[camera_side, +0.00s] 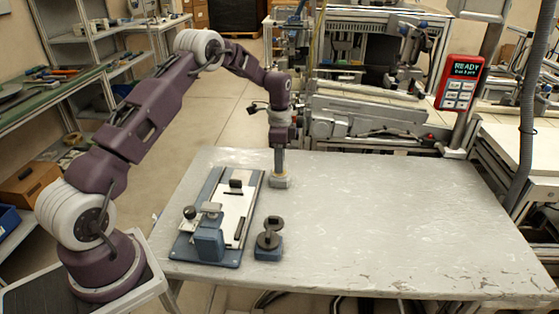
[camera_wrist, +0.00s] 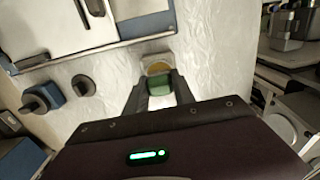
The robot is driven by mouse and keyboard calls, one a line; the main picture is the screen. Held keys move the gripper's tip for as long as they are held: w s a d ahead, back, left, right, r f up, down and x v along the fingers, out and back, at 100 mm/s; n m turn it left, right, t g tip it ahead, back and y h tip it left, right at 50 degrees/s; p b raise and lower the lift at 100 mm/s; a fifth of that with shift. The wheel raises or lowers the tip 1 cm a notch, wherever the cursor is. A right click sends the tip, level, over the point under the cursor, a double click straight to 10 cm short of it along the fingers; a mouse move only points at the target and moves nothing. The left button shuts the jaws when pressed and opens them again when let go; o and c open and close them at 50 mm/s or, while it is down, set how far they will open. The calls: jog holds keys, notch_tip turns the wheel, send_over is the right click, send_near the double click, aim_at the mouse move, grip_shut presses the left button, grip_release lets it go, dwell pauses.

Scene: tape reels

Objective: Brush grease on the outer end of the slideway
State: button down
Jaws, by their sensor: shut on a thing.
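The slideway is a pale plate (camera_side: 233,212) on a blue base (camera_side: 187,251) at the left of the table; part of it shows at the upper left of the wrist view (camera_wrist: 90,38). A small grey pot (camera_side: 280,183) stands just beyond its far right corner. My gripper (camera_side: 279,168) points down over the pot. In the wrist view my gripper (camera_wrist: 160,92) is shut on a green piece (camera_wrist: 159,88), apparently the brush handle. The pot's yellowish inside (camera_wrist: 159,69) shows just past the fingertips. The bristles are hidden, so I cannot tell whether they touch the grease.
A blue block with a black round top (camera_side: 268,241) stands right of the slideway's near end. The table's middle and right (camera_side: 390,220) are clear. A red control box (camera_side: 460,82) reading READY hangs beyond the table's far right.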

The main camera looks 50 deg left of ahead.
jog(key=shift+f, duration=0.55)
dwell(0.9)
jog(key=shift+r, duration=3.6)
